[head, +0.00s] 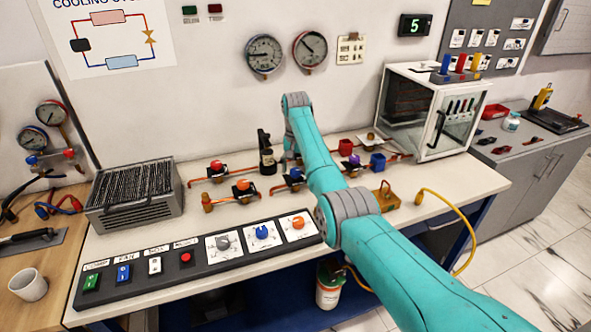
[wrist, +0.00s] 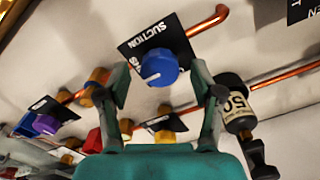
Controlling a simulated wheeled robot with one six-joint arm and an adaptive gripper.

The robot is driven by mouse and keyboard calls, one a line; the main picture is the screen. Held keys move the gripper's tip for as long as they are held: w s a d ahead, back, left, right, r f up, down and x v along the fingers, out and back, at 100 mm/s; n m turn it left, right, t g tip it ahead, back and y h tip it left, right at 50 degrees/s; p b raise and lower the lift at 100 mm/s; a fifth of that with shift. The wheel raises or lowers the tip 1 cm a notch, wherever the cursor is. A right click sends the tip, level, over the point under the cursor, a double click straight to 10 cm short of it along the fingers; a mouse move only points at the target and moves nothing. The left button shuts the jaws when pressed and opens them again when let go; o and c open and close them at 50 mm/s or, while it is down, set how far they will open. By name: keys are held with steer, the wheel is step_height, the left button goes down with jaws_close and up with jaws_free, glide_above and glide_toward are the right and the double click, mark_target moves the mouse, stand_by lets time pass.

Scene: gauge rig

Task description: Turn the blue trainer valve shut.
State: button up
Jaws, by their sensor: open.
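The blue trainer valve knob (wrist: 157,67), with a white pointer line, sits on a black "SUCTION" plate (wrist: 140,45) in the wrist view. My gripper (wrist: 159,74) is open, with one finger on each side of the knob. I cannot tell whether the fingers touch it. In the head view a blue valve knob (head: 295,173) shows on the copper pipework, just left of my forearm. My gripper is mostly hidden behind my arm there.
A black cylinder marked "50" (wrist: 236,103) stands close to the right finger. A purple valve (wrist: 46,124) is at left. The panel (head: 190,262) in front carries another blue knob (head: 262,232). A glass-fronted cabinet (head: 426,110) stands at right.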

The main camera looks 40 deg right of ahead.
mark_target(296, 171)
step_height(296, 171, up, 11)
steer(key=shift+r, duration=0.15)
steer(key=shift+s, duration=0.1)
stand_by(0.7)
